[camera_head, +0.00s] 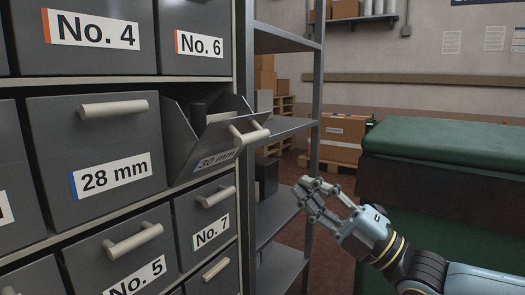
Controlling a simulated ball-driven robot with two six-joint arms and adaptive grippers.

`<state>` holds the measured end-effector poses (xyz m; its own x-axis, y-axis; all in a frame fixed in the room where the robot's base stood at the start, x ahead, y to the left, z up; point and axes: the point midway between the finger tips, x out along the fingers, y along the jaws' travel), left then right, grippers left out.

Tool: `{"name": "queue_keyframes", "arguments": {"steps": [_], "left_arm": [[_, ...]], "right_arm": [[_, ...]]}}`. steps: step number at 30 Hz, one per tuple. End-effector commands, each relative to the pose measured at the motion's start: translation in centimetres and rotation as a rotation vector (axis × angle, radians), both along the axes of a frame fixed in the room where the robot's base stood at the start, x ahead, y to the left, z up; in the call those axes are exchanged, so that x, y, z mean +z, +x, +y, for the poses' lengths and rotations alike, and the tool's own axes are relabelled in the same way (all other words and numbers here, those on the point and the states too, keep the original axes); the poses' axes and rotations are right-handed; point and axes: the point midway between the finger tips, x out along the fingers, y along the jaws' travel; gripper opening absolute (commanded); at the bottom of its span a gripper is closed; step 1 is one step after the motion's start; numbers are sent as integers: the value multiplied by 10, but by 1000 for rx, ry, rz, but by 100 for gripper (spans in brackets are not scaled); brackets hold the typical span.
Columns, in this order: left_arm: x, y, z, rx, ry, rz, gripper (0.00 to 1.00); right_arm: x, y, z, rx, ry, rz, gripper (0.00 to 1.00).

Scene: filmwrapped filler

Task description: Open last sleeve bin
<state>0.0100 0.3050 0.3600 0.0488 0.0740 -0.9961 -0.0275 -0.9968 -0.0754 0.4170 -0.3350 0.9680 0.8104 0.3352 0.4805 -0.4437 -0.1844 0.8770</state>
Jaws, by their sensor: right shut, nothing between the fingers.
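A grey bin cabinet fills the left. The bin labelled 30 mm (214,160), at the right end of its row, is tipped open, its front leaning outward. Its pale handle (250,132) is at the front's upper edge, and a dark item (198,118) shows inside. Beside it the 28 mm bin (95,150) is closed, with a pale bar handle. My right gripper (306,196) is shut and empty, to the right of and below the open bin, apart from it. My left gripper is out of view.
Bins No. 4 (92,45), No. 6 (197,52), No. 5 (125,255) and No. 7 (208,225) are closed. A grey metal rack (313,100) stands behind my right gripper. A green padded bench (445,140) stands at the right, and cartons (342,135) stand behind.

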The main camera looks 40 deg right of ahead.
Motion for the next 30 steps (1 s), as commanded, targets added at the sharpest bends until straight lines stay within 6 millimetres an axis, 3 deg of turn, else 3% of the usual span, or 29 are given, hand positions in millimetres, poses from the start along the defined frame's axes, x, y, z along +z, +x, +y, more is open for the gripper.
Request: {"name": "queue_keyframes", "arguments": {"steps": [9,15,30], "left_arm": [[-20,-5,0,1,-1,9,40],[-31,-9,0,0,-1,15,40],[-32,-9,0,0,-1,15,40]], "right_arm": [[32,55,23,0,1,-6,0],[44,77,32,1,1,-3,0],[51,85,35,0,1,0,0]]}}
